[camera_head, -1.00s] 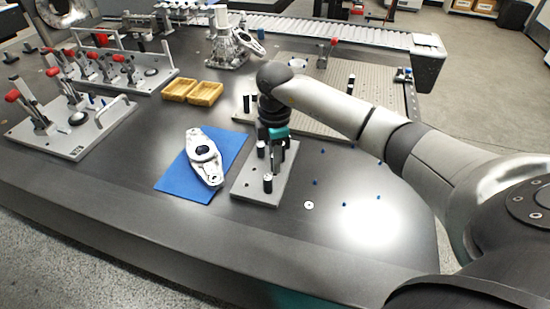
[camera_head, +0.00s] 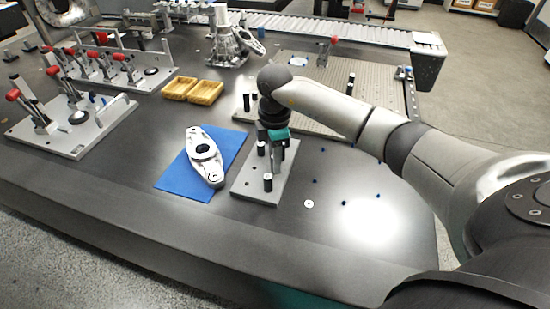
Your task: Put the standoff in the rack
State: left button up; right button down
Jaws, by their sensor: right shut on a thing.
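The rack (camera_head: 250,189) is a grey block with holes on the dark table, just right of the blue mat. A black standoff with a pale top (camera_head: 268,183) stands upright near its front edge, and another dark standoff (camera_head: 261,148) stands farther back on it. My right gripper (camera_head: 277,165) points down over the right part of the rack, behind the front standoff. It is shut on a standoff, which is mostly hidden between the fingers; I cannot tell whether its lower end touches the rack. My left gripper is out of view.
A white metal part (camera_head: 205,160) lies on the blue mat (camera_head: 228,146) to the left. Two yellow trays (camera_head: 206,93) and clamp fixtures (camera_head: 75,130) stand farther left. A perforated plate (camera_head: 310,110) lies behind my arm. Small blue pegs dot the table at right.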

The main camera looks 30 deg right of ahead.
jog(key=shift+f, duration=0.55)
jog(key=c, duration=0.6)
grip_release()
